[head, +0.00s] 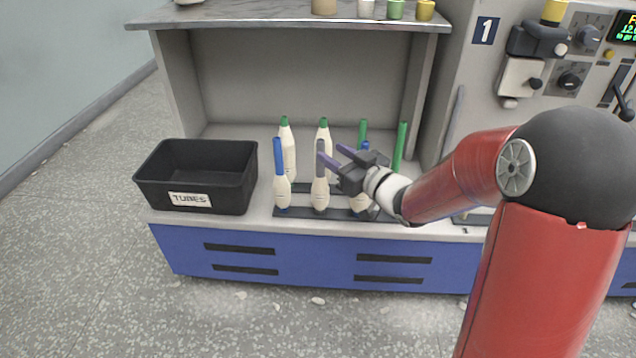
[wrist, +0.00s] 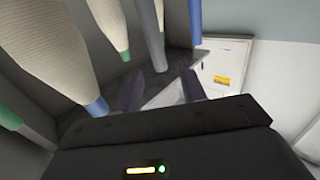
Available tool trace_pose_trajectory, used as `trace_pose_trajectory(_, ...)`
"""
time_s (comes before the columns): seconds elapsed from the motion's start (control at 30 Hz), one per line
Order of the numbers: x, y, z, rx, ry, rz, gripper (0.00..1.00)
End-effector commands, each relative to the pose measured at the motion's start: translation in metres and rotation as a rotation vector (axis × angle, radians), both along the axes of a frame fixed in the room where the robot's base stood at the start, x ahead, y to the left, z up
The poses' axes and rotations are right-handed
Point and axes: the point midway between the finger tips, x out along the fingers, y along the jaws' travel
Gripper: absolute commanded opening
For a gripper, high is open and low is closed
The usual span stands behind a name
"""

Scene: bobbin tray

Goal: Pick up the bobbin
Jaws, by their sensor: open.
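Several cream yarn bobbins stand upright on a dark peg tray (head: 300,213) on the shelf. In the front row are a blue-topped bobbin (head: 282,188), a grey-topped bobbin (head: 320,190) and a third bobbin (head: 360,203), partly hidden by my gripper. Two green-topped bobbins (head: 286,150) stand behind. My gripper (head: 330,152) is open, its fingers pointing left near the grey top. I cannot tell whether they touch it. In the wrist view, the gap between the fingers (wrist: 158,84) looks empty. A blue-ended bobbin (wrist: 70,45) and other bobbins fill the upper left there.
Bare green tubes (head: 401,146) stand at the back right of the tray. A black bin labelled TUBES (head: 245,185) sits to the left. An upper shelf (head: 280,22) overhangs the bobbins. The machine's control panel is at the right.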

Motion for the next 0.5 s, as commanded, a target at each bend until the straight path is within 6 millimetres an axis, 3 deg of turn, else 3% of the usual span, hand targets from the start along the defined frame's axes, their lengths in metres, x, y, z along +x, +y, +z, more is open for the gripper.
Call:
trace_pose_trajectory(0.3, 0.033, 0.03, 0.006, 0.0, 0.0, 0.001, 0.41)
trace_pose_trajectory(0.5, 0.041, 0.038, 0.006, -0.001, 0.0, -0.002, 0.41)
